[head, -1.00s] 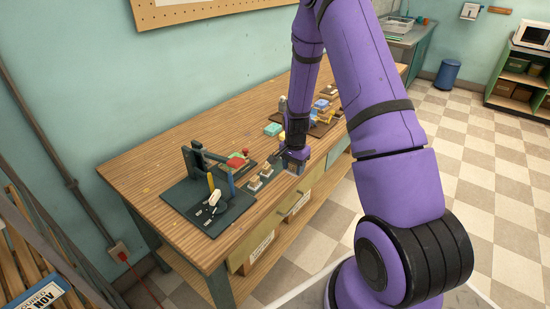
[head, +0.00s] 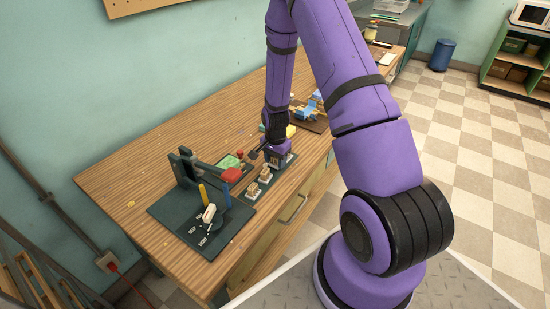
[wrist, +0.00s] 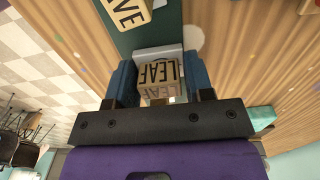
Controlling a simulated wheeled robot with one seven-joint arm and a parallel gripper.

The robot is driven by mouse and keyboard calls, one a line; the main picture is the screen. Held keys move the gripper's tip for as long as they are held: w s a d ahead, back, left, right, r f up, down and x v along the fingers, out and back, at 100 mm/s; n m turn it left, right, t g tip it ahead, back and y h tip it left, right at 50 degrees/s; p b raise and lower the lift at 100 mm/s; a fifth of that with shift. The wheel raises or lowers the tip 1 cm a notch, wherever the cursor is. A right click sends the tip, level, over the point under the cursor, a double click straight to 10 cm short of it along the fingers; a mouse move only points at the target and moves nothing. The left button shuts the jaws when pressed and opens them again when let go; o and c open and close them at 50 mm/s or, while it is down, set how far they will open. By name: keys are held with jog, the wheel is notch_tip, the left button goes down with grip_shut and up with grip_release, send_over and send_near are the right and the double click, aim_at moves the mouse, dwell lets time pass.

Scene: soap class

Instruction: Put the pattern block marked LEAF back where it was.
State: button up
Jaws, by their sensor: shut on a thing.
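The LEAF block (wrist: 160,74) is a pale wooden block with dark letters, in the middle of the wrist view. My gripper (wrist: 160,85) has its two blue fingers closed on the block's sides. In the head view my gripper (head: 274,152) is over the far part of a dark strip (head: 251,199) along the table's front edge, and it hides the block. A second block (wrist: 127,11), lettering partly cut off and ending in VE, sits on the dark green strip ahead of the fingers. I cannot tell whether the LEAF block touches the strip.
Two pale blocks (head: 258,184) stand on the strip nearer the press. Coloured items (head: 308,112) lie behind my gripper.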

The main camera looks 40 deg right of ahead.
jog(key=shift+f, duration=0.15)
jog(key=o, duration=1)
jog(key=shift+f, duration=0.15)
